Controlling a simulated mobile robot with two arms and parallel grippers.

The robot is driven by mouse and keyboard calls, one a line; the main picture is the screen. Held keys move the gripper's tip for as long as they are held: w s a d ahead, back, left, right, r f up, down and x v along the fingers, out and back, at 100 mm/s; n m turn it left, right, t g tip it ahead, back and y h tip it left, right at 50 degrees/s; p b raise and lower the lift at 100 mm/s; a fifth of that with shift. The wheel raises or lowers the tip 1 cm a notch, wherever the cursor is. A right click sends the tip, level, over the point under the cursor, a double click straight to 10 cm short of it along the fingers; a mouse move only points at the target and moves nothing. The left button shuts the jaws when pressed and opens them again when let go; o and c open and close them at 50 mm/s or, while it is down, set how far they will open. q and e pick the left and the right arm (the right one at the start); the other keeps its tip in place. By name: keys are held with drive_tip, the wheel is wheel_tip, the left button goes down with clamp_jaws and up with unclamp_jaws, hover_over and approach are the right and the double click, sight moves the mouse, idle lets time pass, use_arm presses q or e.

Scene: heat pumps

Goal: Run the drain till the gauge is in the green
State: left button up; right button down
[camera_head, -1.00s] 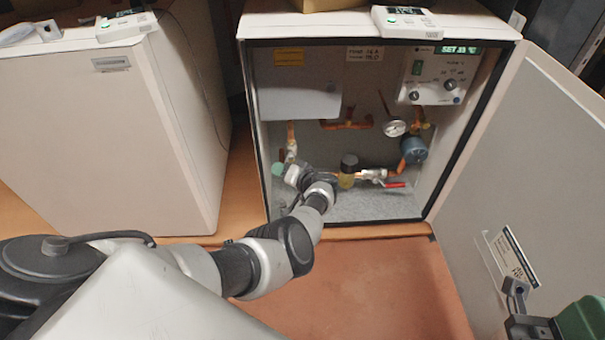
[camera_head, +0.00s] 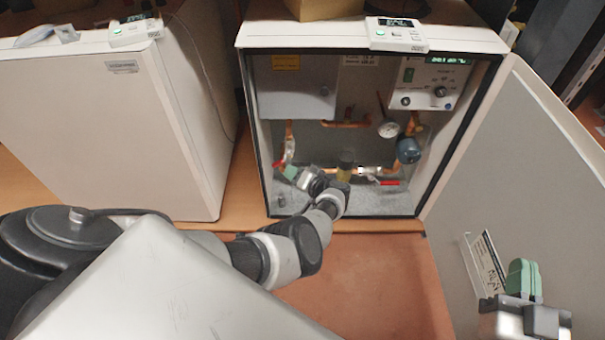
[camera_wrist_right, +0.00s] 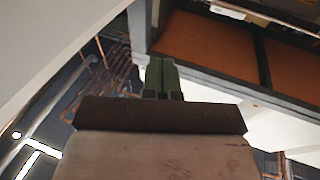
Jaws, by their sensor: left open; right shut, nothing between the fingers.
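The heat pump cabinet (camera_head: 262,130) stands open with its pipework showing. A round white gauge (camera_head: 388,130) sits at the right inside; its needle and green band are too small to read. A valve with a red handle (camera_head: 390,183) is on the low pipe at the right. Another valve (camera_head: 289,150) is on the left pipe, with a bit of red beside it. My left gripper (camera_head: 289,172) is open just below that left valve; contact cannot be told. My right gripper (camera_head: 523,279) is shut and empty in front of the open door; its green fingers (camera_wrist_right: 162,78) show in the right wrist view.
The cabinet door (camera_head: 530,170) is swung open to the right, with a label (camera_head: 487,262) on it. A control panel (camera_head: 430,83) is at the upper right inside. A handheld meter (camera_head: 397,35) lies on the cabinet top. A second, closed cabinet (camera_head: 110,130) stands at the left.

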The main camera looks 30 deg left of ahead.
drive_tip(key=shift+d+f+g+h, duration=0.2)
drive_tip(key=shift+d+f+g, duration=0.05)
drive_tip(key=shift+f+g, duration=0.25)
drive_tip(key=shift+d+f+g+h, duration=0.25)
drive_tip(key=shift+f+g, duration=0.15)
drive_tip(key=shift+f, duration=0.2)
idle(6.9)
